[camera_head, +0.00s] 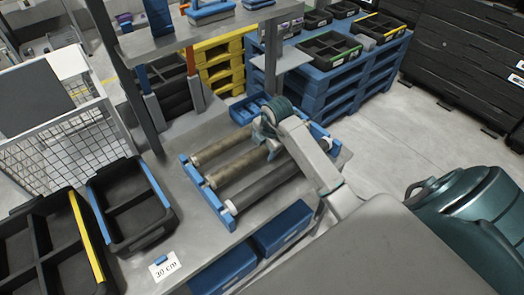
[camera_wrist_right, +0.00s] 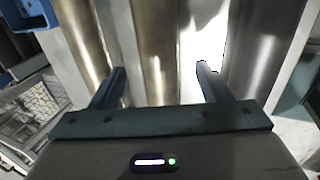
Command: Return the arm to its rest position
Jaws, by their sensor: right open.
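My right arm (camera_head: 318,165) reaches from the lower right over the workbench. Its gripper (camera_head: 266,132) is above the far right end of the rollers (camera_head: 245,170), which lie in a blue frame. In the right wrist view the two dark fingers (camera_wrist_right: 157,80) are spread apart with nothing between them. Long shiny rollers (camera_wrist_right: 155,35) show behind the fingers; I cannot tell how far away they are. My left gripper is not in view.
A blue tray (camera_head: 248,108) lies behind the rollers. A metal post (camera_head: 270,60) rises nearby. Blue pallets (camera_head: 335,80) with bins stand behind. Grey floor (camera_head: 420,125) is clear at right.

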